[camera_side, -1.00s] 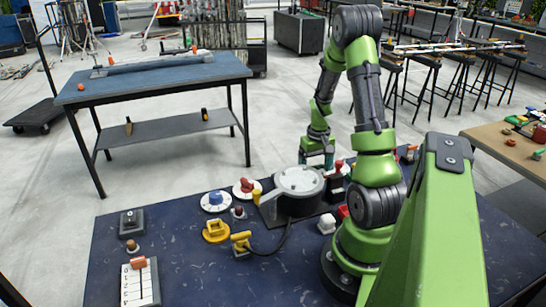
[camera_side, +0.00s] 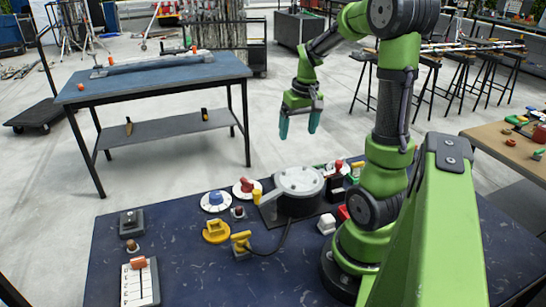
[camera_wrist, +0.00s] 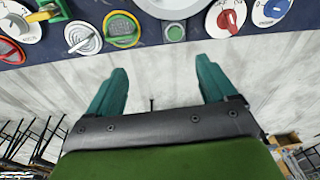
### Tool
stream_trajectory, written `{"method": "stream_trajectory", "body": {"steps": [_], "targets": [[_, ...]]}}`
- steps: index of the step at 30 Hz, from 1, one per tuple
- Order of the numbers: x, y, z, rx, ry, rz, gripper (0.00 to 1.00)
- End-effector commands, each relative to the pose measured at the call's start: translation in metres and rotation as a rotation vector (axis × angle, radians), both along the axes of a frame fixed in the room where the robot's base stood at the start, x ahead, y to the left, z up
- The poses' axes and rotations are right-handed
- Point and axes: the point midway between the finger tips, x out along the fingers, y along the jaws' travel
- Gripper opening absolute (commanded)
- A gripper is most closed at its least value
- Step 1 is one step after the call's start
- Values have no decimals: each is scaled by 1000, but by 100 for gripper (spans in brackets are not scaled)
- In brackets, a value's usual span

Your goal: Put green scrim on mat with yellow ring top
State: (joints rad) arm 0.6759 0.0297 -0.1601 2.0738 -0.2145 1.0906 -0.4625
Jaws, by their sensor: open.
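My gripper (camera_side: 299,125) is open and empty, raised in the air behind the far edge of the bench. Its two teal fingers are wide apart in the wrist view (camera_wrist: 163,75), with bare floor between them. I cannot surely tell the green scrim or the mat with the yellow ring top. In the side view, green bits (camera_side: 354,170) show right of the round grey pedestal, partly hidden by my arm.
The dark blue bench (camera_side: 180,255) holds a grey round pedestal (camera_side: 298,180), a blue dial (camera_side: 215,200), a red dial (camera_side: 246,188) and yellow parts (camera_side: 215,232). A white slider panel (camera_side: 138,283) is at the front left. The air around my gripper is clear.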

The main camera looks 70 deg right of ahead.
Motion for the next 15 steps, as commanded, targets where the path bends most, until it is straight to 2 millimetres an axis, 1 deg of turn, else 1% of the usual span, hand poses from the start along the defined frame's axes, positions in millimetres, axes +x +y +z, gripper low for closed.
{"method": "stream_trajectory", "body": {"steps": [1,2,3,4,5,6,9,12,15], "targets": [[16,33,17,-16,-62,51,85],[23,53,25,-23,-97,77,85],[30,81,35,-27,-148,110,85],[34,102,42,-27,-186,135,85],[36,122,49,-25,-223,159,85],[36,148,56,-20,-271,191,85],[28,204,70,5,-377,262,85],[15,242,77,37,-456,313,85],[5,265,80,64,-503,345,85]]}}
